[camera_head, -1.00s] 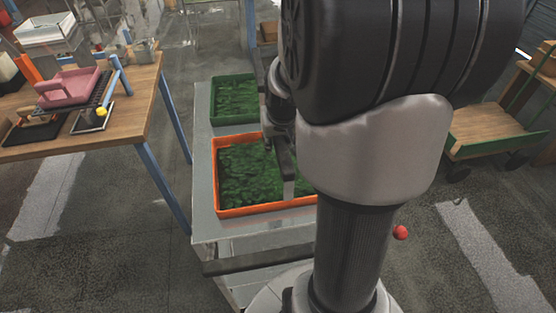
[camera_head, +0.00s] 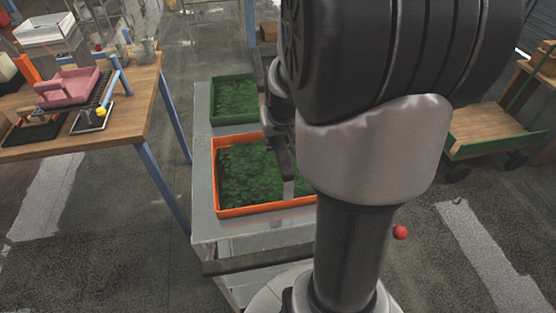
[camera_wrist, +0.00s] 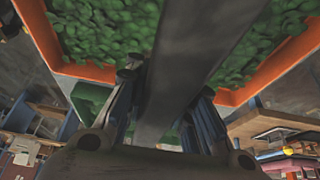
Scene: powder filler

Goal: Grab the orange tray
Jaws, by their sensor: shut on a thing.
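The orange tray (camera_head: 262,209) sits on a grey cart top and holds a bed of green leaves. Its orange rim also shows in the wrist view (camera_wrist: 272,70). My gripper (camera_head: 284,160) is over the right part of the tray, partly hidden by my arm. In the wrist view, my gripper (camera_wrist: 168,84) has its fingers on either side of a grey bar (camera_wrist: 190,50) that crosses the tray, and it is shut on this bar. The tray's right side is hidden behind my arm in the head view.
A green tray (camera_head: 213,105) with leaves stands behind the orange tray on the same cart (camera_head: 203,195). A wooden table (camera_head: 140,95) with a pink tray (camera_head: 68,85) is at left. A wooden trolley (camera_head: 490,125) stands at right.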

